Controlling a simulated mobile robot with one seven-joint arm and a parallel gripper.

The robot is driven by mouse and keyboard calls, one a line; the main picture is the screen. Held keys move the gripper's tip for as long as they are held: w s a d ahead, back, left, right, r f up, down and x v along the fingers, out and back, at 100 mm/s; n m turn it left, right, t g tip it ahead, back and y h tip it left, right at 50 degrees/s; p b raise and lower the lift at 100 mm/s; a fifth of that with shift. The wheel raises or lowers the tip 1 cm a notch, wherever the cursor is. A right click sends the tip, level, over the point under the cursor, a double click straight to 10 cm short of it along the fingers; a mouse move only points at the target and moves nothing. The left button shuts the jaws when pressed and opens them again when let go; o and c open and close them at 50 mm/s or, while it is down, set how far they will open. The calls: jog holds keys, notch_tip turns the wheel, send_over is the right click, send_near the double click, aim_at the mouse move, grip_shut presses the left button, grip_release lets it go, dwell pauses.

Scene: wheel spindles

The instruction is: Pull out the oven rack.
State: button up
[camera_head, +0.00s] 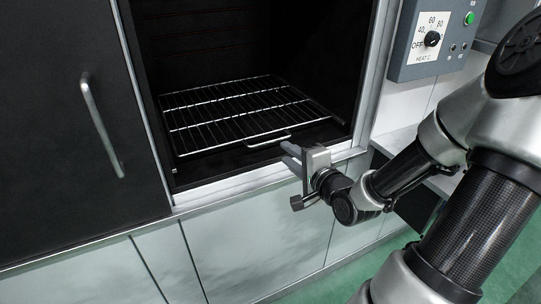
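The oven rack (218,118) is a silver wire grid lying flat inside the open, dark oven (240,40). A small wire handle (268,138) sticks out at the rack's front edge. My gripper (288,155) is at the oven's front sill, just right of and in front of the handle, with its fingers pointing left toward it. The fingertips look apart from the handle, though the depth between them is hard to judge. The two fingers appear spaced apart with nothing seen between them.
A dark door or panel (60,130) with a vertical bar handle (102,125) stands left of the oven. A grey control box (435,40) with a dial and green button is at upper right. White cabinet fronts (260,235) lie below the sill. Green floor (350,280) shows at lower right.

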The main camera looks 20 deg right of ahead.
aim_at(271, 141)
jog(key=b+x, duration=0.2)
jog(key=x, duration=0.9)
jog(key=shift+w, duration=0.3)
jog(key=shift+c, duration=0.5)
grip_shut()
dwell(0.4)
